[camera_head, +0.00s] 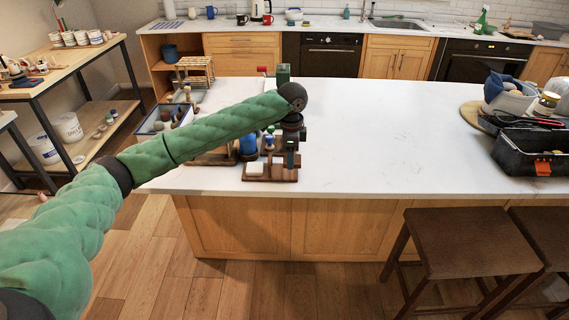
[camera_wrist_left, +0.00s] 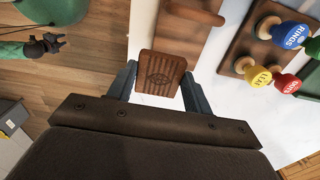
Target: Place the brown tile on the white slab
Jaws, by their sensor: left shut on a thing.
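In the head view my left gripper (camera_head: 292,121) is over the tool cluster near the counter's left part, and the tile cannot be made out there.
Stamps with coloured handles, among them a blue one (camera_wrist_left: 290,34), stand on a brown rack close to the tile. A dark toolbox (camera_head: 530,150) is at the counter's right. The middle of the white counter (camera_head: 390,135) is clear. Stools (camera_head: 470,240) stand in front.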

